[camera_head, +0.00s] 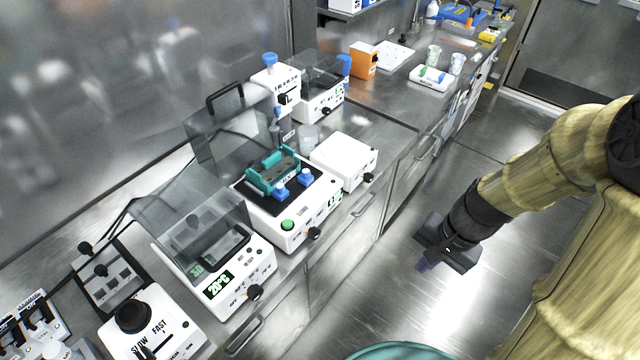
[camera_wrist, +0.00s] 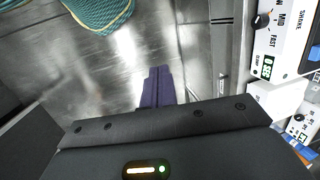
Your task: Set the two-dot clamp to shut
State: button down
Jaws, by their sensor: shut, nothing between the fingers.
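A white shaker (camera_head: 292,229) with a black top stands on the bench, and a teal rack (camera_head: 273,172) sits on it. Two small blue clamps (camera_head: 281,193) (camera_head: 305,179) are at the rack's near side. Their dot marks are too small to read, so I cannot tell which has two dots or whether either is shut. My gripper (camera_head: 424,265) is over the floor aisle, right of the bench and well apart from the shaker. Its purple fingers (camera_wrist: 158,76) are together and empty in the wrist view.
A clear-lidded heater (camera_head: 222,285) stands left of the shaker, and a white box (camera_head: 344,160) stands right of it. A clear raised cover (camera_head: 229,130) is behind the rack. A drawer handle (camera_head: 363,205) juts from the bench front. The aisle floor is clear.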

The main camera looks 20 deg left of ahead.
aim_at(310, 175)
jog(key=w+a+f+m+g+y+b, duration=0.2)
jog(key=w+a+f+m+y+b, duration=0.3)
jog(key=a+m+y, duration=0.4)
jog(key=w+a+m+t+y, duration=0.2)
jog(key=w+m+t+y, duration=0.1)
jog(key=w, duration=0.3)
jog(key=w+a+m+t+y+b, duration=0.1)
jog(key=w+a+m+t+y, duration=0.1)
jog(key=w, duration=0.4)
jog(key=shift+a+r+m+t+y, duration=0.2)
jog(key=shift+m+t+y, duration=0.25)
jog(key=shift+m, duration=0.55)
jog(key=shift+a, duration=0.15)
jog(key=w+a, duration=0.1)
jog(key=a, duration=0.3)
jog(key=w+a, duration=0.1)
jog(key=a, duration=0.4)
jog(key=a+p, duration=0.1)
jog(key=a, duration=0.3)
jog(key=shift+w+a+f, duration=0.1)
jog(key=shift+w+a, duration=0.2)
jog(key=shift+w, duration=0.1)
jog(key=shift+w+t, duration=0.1)
jog(key=shift+t, duration=0.15)
